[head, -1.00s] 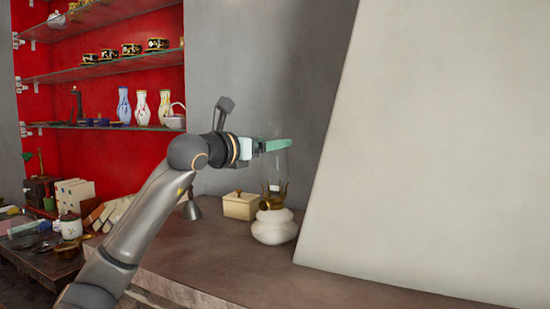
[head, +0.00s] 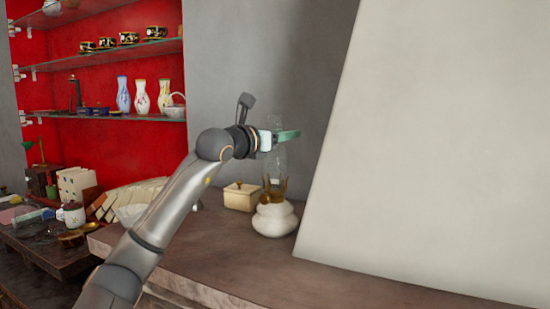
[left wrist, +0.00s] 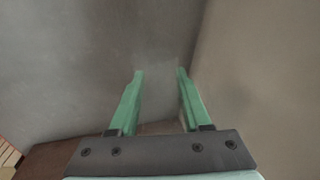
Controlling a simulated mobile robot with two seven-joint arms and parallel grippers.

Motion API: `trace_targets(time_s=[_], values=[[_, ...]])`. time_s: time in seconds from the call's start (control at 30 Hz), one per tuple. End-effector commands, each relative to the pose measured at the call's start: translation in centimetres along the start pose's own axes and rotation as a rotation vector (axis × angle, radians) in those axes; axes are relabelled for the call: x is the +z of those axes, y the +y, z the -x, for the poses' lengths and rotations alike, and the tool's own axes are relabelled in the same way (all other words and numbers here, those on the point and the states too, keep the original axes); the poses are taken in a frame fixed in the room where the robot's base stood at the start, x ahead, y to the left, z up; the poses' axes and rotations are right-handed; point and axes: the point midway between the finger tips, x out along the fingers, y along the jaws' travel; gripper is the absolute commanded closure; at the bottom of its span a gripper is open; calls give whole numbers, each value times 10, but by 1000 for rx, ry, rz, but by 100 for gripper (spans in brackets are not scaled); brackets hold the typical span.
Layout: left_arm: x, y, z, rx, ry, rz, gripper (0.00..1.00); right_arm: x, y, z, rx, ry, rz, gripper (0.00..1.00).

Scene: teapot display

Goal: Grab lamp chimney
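The lamp chimney (head: 276,165) is a clear, faint glass tube standing upright on the oil lamp, with a brass burner (head: 275,190) and a round white base (head: 274,220). The lamp stands on the brown counter. My left gripper (head: 286,135) is at the height of the chimney's upper part and overlaps it in the head view. In the left wrist view my left gripper (left wrist: 159,74) is open, its two green fingers apart. Only a faint pale blur shows between the tips; I cannot tell whether the glass lies between them. My right gripper is out of view.
A cream lidded box (head: 241,196) stands just left of the lamp. A large pale slanted panel (head: 430,150) rises close on the right. Red-backed glass shelves (head: 90,118) with vases and cups are at the left. The counter front (head: 230,260) is clear.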

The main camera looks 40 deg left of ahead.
Motion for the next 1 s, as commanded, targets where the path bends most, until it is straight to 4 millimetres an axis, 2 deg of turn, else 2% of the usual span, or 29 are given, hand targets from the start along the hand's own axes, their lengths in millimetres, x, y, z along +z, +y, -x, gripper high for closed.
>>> trace_targets(time_s=[0.03, 0.37, 1.0], values=[[0, 0, 0, 0, 0, 0, 62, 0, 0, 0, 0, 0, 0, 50], [0, 0, 0, 0, 1, 0, 99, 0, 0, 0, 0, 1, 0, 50], [2, 0, 0, 0, -1, 0, 100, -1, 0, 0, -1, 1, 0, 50]])
